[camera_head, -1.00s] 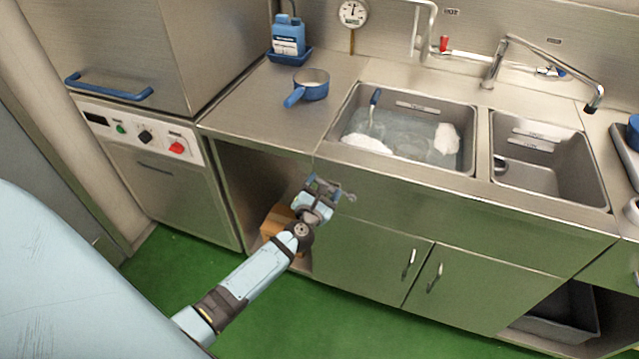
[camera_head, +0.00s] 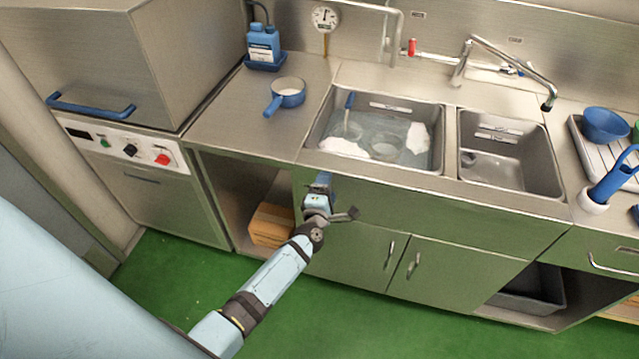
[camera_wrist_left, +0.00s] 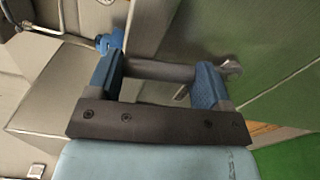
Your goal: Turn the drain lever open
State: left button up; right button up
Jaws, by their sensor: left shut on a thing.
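My left gripper (camera_head: 318,196) is at the front of the sink cabinet, below the left basin's front edge. In the left wrist view, its two blue fingers (camera_wrist_left: 157,76) stand apart, shut on the drain lever (camera_wrist_left: 160,70), a grey bar lying between them. The lever's rounded end (camera_wrist_left: 232,67) sticks out beyond the right finger. In the head view, a short dark piece that looks like the lever's end (camera_head: 346,214) points right from the gripper. The lever's mount is hidden. The left basin (camera_head: 318,132) holds cloudy water and white lumps. My right gripper is not in view.
A cardboard box (camera_head: 270,224) stands in the open bay left of the gripper. Cabinet doors with upright handles (camera_head: 390,254) are to the right. A blue-handled pan (camera_head: 288,92) sits on the counter. The green floor in front is clear.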

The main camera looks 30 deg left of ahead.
pick_arm(q)
jog(key=shift+w+d+m+p, duration=0.2)
jog(key=shift+d+m+p, duration=0.15)
jog(key=shift+d+m, duration=0.45)
jog(key=o, duration=1.3)
jog(key=p+v, duration=0.2)
jog(key=v, duration=1)
jog(key=shift+p, duration=0.35)
